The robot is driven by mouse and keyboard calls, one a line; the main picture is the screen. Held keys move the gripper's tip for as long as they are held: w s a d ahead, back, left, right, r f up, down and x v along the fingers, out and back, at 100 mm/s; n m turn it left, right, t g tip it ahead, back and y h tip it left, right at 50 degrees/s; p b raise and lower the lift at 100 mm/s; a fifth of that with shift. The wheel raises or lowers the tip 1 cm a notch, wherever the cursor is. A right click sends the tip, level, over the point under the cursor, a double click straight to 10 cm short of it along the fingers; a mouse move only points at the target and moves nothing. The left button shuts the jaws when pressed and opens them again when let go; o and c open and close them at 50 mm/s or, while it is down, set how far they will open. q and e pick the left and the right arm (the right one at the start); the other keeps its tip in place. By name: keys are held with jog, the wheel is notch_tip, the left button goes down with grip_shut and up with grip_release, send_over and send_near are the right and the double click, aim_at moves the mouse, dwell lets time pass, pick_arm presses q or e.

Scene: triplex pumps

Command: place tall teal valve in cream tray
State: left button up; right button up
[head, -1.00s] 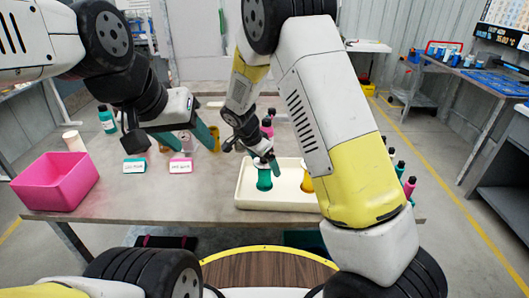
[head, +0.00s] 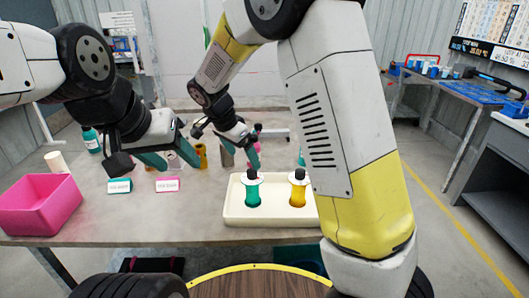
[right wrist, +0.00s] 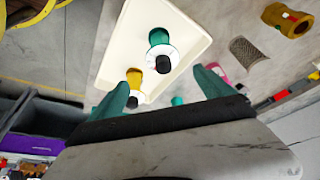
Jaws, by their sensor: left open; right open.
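A teal valve (head: 252,193) with a white collar and black top stands upright in the left part of the cream tray (head: 235,216). It also shows in the right wrist view (right wrist: 157,37). A yellow valve (head: 297,195) stands upright beside it, apart from it. My right gripper (head: 250,158) is open and empty, behind and above the tray; its two teal fingers (right wrist: 166,92) are apart in the right wrist view. My left gripper (head: 170,158) is open, left of the tray, over the back of the table. Another teal piece (head: 302,158) is mostly hidden behind my right arm.
A pink bin (head: 40,207) stands at the table's left edge. Teal (head: 119,186) and pink (head: 168,185) label cards lie left of the tray. A gold part (head: 200,153) and a grey cylinder (head: 227,158) stand behind. The table between cards and tray is clear.

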jog(key=s+d+r+n+t+y, duration=0.1)
jog(key=s+d+r+n, duration=0.2)
jog(key=s, duration=0.4)
jog(key=s+d+r+n+t+y, duration=0.1)
jog(key=s+d+r+n+y, duration=0.1)
jog(key=s+d+r, duration=0.4)
jog(key=s+d+r+n+t+y, duration=0.1)
jog(key=s+d+r+n+y, duration=0.1)
jog(key=s+d+r+n, duration=0.3)
jog(key=s+d, duration=0.3)
jog(key=s, duration=0.2)
jog(key=shift+s+r, duration=0.1)
